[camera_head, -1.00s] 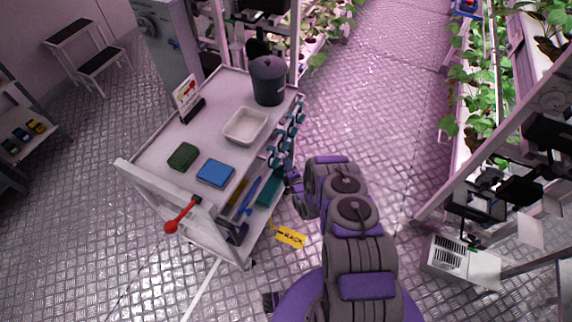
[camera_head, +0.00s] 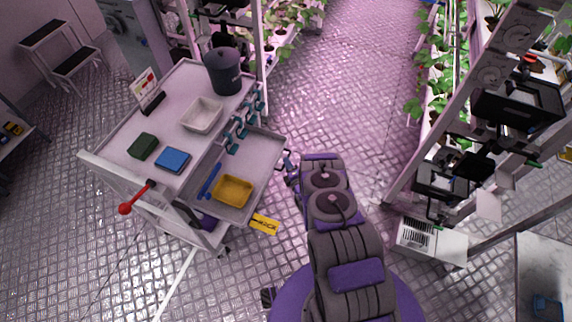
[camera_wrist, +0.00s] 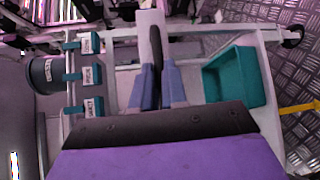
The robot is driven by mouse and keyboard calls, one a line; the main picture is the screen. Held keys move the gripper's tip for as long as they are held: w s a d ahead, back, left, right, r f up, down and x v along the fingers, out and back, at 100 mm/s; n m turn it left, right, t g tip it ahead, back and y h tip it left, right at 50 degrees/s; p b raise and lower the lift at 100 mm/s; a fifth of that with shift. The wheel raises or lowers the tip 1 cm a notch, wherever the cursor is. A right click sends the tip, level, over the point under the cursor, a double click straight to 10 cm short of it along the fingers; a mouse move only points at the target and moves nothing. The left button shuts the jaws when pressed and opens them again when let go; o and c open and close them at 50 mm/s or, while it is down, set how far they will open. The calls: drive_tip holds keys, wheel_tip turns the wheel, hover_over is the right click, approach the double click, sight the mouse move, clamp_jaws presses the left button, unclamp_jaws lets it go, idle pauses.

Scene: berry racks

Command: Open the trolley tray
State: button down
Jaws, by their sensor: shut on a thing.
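The white trolley (camera_head: 172,112) stands left of my arm. Its grey trolley tray (camera_head: 258,152) sticks out from the right side, below the top. My gripper (camera_head: 287,163) is at the tray's outer right edge. In the wrist view my gripper's blue-grey fingers (camera_wrist: 158,88) are closed around a dark upright handle (camera_wrist: 156,45). The exact contact is partly hidden by the fingers. A teal bin (camera_wrist: 236,78) shows right of the fingers.
On the trolley top are a dark pot (camera_head: 223,72), a white dish (camera_head: 202,115), a green box (camera_head: 142,146) and a blue box (camera_head: 173,160). A red-knobbed lever (camera_head: 126,208) juts out at the front. Plant racks (camera_head: 470,95) stand right; open floor lies between.

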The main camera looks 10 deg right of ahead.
drive_tip(key=shift+s+d+f, duration=0.15)
drive_tip(key=shift+s+d, duration=0.25)
drive_tip(key=shift+d, duration=0.1)
drive_tip(key=c, duration=1.4)
unclamp_jaws()
drive_tip(key=shift+w+a+f, duration=0.1)
drive_tip(key=shift+o, duration=1.2)
drive_tip(key=shift+r, duration=0.2)
drive_tip(key=s+d+r, duration=0.2)
drive_tip(key=s, duration=1.5)
drive_tip(key=shift+d+r, duration=0.2)
drive_tip(key=shift+w, duration=0.15)
